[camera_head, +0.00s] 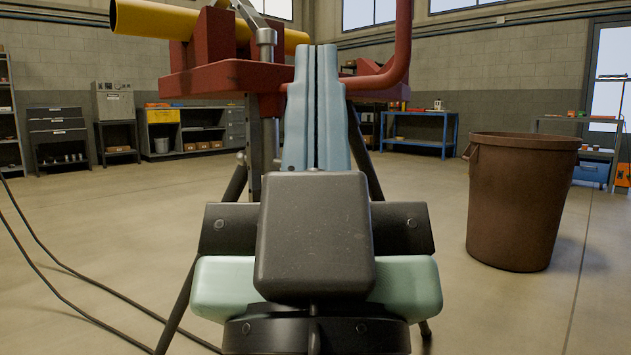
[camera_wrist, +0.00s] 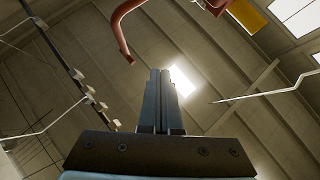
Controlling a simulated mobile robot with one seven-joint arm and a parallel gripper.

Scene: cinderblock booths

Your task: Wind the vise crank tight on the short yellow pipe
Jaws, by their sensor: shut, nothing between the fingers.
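The yellow pipe (camera_head: 155,20) lies across the red vise (camera_head: 215,75) at the top left of the head view. A grey metal part (camera_head: 265,42), possibly the crank, stands in front of the pipe; its upper end is cut off by the frame. The pipe also shows at the top right of the wrist view (camera_wrist: 247,14). My gripper (camera_head: 317,50) is shut and empty, its pale blue fingers together and pointing up. It appears in front of the vise stand and hides part of it. The fingers also show in the wrist view (camera_wrist: 160,75), clear of the pipe.
A red bent bar (camera_head: 403,45) rises right of my fingertips; it also curves above them in the wrist view (camera_wrist: 122,32). Dark stand legs (camera_head: 233,190) spread behind my gripper. A brown bin (camera_head: 520,205) stands at right. Black cables (camera_head: 60,262) cross the floor at left.

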